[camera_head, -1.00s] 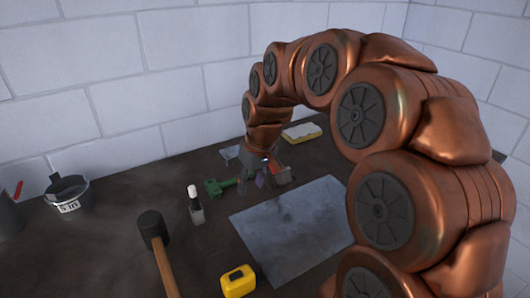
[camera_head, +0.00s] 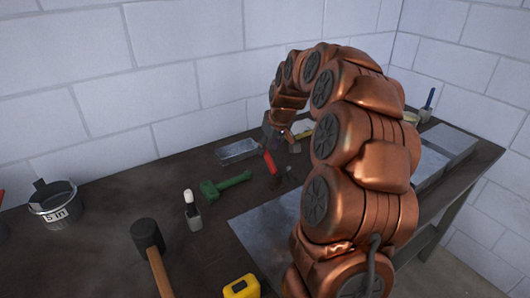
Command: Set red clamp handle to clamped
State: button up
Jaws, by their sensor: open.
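The red clamp handle (camera_head: 269,163) stands tilted near the back edge of the grey metal sheet (camera_head: 265,240), on a small dark base. My gripper (camera_head: 279,143) is just above and behind the handle, small and dark in this view. It is open, and nothing shows between its fingers. I cannot tell whether a finger touches the handle. The clamp's jaw and part of the sheet are hard to make out or hidden behind my copper arm.
A metal tray (camera_head: 238,151) and a yellow-white sponge (camera_head: 303,128) are behind. A bucket (camera_head: 56,205) stands far left.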

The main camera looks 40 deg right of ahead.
aim_at(267, 152)
jog(key=shift+p+x, duration=0.35)
jog(key=shift+x, duration=1.6)
jog(key=shift+a, duration=0.1)
grip_shut()
